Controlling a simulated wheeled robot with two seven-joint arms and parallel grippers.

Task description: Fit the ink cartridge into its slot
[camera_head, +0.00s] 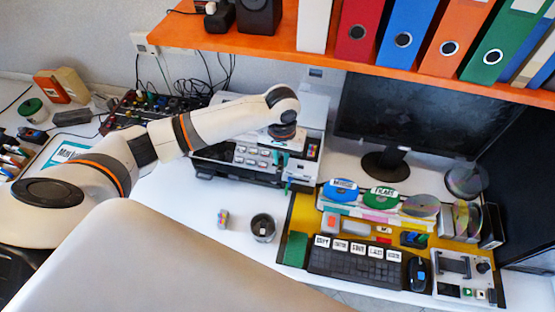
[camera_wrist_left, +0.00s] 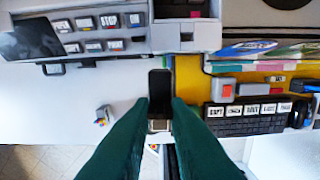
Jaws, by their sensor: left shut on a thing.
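My left gripper (camera_wrist_left: 160,108) has dark green fingers closed on a dark, block-shaped piece, which looks like the ink cartridge (camera_wrist_left: 160,88). In the left wrist view the cartridge sticks out beyond the fingertips, just below the front edge of the grey printer (camera_wrist_left: 85,50). It appears apart from the printer, though the gap is hard to judge. In the head view the printer (camera_head: 240,155) stands under my left arm, and the arm's end hides part of its right side. I cannot clearly make out the cartridge slot. My right gripper is in neither view.
A small coloured block (camera_head: 223,218) and a dark cup (camera_head: 263,227) stand on the white desk in front of the printer. A yellow mat (camera_head: 300,215) with a keyboard (camera_head: 352,262) lies to the right. A monitor (camera_head: 420,115) stands behind, under an orange shelf (camera_head: 270,45) of binders.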

